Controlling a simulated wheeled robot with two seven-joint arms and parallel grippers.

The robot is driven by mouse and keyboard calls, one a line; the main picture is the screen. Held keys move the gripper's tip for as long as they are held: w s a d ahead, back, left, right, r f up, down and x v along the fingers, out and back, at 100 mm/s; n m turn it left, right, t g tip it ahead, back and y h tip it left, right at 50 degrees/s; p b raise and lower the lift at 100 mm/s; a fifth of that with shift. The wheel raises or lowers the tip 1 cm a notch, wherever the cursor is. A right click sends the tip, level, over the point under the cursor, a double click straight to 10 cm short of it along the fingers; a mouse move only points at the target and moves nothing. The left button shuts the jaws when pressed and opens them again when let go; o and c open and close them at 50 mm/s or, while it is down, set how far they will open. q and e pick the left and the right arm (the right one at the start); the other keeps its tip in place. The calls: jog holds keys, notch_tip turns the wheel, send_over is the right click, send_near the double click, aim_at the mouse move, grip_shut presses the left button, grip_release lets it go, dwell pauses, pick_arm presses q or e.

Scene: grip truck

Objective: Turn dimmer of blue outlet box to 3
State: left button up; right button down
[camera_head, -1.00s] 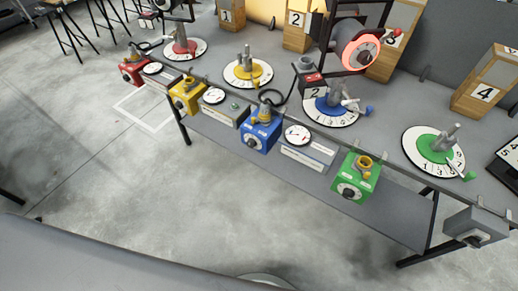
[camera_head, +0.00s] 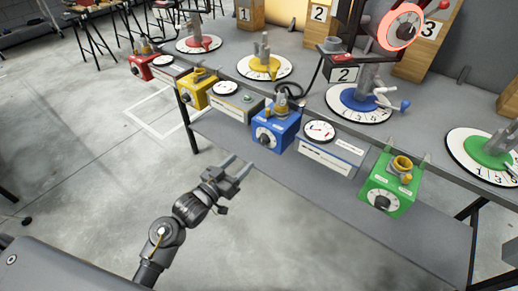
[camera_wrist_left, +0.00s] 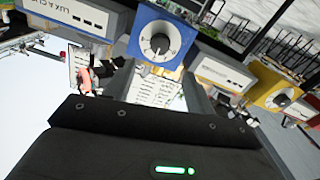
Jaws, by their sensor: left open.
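The blue outlet box (camera_head: 275,132) is fixed at the front edge of the table, with a yellow socket on top. Its round dimmer (camera_head: 265,137) has a white scale and a dark knob on the front face. In the left wrist view the blue box (camera_wrist_left: 160,38) is upper centre, with its dimmer (camera_wrist_left: 158,45) facing the camera; the scale numbers are too small to read. My left gripper (camera_head: 240,168) is open and empty, in front of and below the blue box, apart from it. The right gripper is not in view.
Red (camera_head: 139,66), yellow (camera_head: 196,92) and green (camera_head: 392,185) outlet boxes line the same table edge, with a grey gauge box (camera_head: 328,148) right of the blue one. Coloured dials stand behind. The floor before the table is clear.

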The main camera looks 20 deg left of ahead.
aim_at(262, 143)
pick_arm(q)
jog(key=x, duration=1)
jog(key=shift+w+d, duration=0.1)
jog(key=shift+w, duration=0.25)
jog(key=c, duration=1)
